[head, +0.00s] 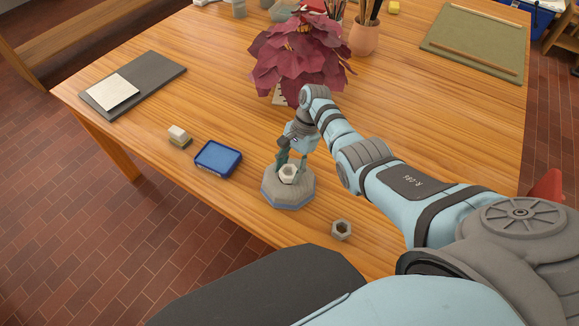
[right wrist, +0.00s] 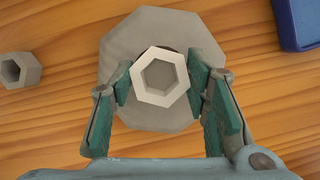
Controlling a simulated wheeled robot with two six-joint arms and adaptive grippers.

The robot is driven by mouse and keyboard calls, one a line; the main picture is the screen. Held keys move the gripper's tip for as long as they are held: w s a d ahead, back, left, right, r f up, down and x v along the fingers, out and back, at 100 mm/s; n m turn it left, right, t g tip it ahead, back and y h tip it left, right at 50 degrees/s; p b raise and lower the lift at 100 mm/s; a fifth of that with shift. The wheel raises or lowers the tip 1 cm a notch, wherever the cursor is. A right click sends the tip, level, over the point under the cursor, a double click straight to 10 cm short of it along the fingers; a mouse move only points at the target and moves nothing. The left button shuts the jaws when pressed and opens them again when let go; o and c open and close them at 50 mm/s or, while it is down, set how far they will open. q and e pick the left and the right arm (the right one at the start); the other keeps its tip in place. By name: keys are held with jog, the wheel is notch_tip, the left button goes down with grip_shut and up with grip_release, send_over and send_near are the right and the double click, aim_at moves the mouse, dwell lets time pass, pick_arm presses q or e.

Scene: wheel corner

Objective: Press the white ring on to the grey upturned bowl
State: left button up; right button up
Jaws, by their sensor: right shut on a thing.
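The white ring (right wrist: 161,77) is hexagonal with a hexagonal hole. My right gripper (right wrist: 160,84) is shut on it, one green finger pad on each side. In the head view the ring (head: 288,173) shows between the fingers of my right gripper (head: 290,165), over the middle of the grey upturned bowl (head: 289,194). The bowl is faceted and also shows behind the ring in the right wrist view (right wrist: 190,118). A dark patch shows just beside the ring. I cannot tell whether the ring touches the bowl. My left gripper is not in view.
A grey hexagonal nut-like piece (head: 341,229) stands near the front edge, right of the bowl. A blue tray (head: 218,158) and a small block stack (head: 179,136) lie to the left. A dark red leafy plant (head: 299,62) stands behind the gripper.

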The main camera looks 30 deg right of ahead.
jog(key=shift+s+f, duration=0.15)
jog(key=o, duration=1.2)
jog(key=shift+w+d+r, duration=0.1)
jog(key=shift+w+r, duration=0.1)
jog(key=shift+r, duration=0.1)
jog(key=v, duration=1.1)
jog(key=shift+d+r, duration=0.2)
